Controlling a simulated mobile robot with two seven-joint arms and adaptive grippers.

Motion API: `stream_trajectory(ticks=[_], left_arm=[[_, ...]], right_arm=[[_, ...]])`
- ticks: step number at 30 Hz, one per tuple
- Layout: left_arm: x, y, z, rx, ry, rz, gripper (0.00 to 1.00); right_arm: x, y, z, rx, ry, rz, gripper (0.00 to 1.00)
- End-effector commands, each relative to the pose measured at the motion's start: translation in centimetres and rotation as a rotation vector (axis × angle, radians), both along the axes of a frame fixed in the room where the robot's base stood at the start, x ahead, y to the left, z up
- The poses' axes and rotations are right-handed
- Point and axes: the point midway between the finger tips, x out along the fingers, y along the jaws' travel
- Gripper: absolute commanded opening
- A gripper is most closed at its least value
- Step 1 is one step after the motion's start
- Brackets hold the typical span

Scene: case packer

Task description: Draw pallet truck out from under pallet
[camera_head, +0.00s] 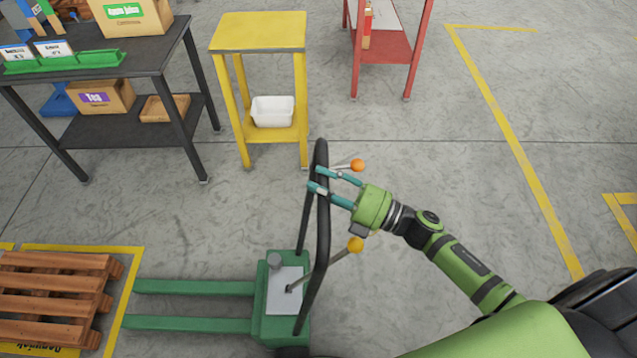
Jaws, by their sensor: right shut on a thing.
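The green pallet truck (278,310) stands on the floor at lower middle, with its forks (190,287) pointing left. The brown wooden pallet (55,288) lies at the lower left inside a yellow floor marking. The fork tips end a short way right of the pallet, with bare floor between them. My right gripper (318,178) is shut on the truck's black loop handle (322,230) near its top. A lever with an orange knob (358,165) and one with a yellow knob (355,244) show beside the handle. My left gripper is not in view.
A yellow stand (258,32) with a white bin (273,111) is just beyond the handle. A dark table (140,58) with boxes stands at upper left, a red stand (385,47) at upper middle. Floor at right is clear, with yellow lines.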

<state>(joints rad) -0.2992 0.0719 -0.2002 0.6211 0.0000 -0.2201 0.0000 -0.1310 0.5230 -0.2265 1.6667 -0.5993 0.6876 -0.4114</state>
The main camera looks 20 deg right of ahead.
Motion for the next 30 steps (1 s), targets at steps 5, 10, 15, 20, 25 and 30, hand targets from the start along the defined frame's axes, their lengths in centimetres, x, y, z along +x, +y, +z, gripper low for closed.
stream_trajectory(ticks=[5, 10, 15, 20, 25, 30], left_arm=[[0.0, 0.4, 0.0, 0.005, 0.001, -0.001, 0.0], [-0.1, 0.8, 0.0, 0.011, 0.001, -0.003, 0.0], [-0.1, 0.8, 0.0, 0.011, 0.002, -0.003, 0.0], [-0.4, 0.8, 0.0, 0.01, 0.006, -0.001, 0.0], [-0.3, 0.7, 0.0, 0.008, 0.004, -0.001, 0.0], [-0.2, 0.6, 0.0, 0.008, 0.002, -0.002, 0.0]], right_arm=[[-0.2, 0.5, 0.1, 0.005, 0.0, 0.014, 0.0], [-0.2, 0.3, 0.0, 0.004, 0.0, 0.012, 0.61], [-0.1, 0.2, 0.0, 0.003, -0.001, 0.008, 0.61], [-0.3, 0.0, 0.0, 0.002, 0.0, 0.007, 0.61], [-1.6, -1.6, -0.5, 0.001, 0.003, 0.007, 0.61], [-4.1, -4.3, -1.2, 0.001, 0.005, 0.007, 0.61]])
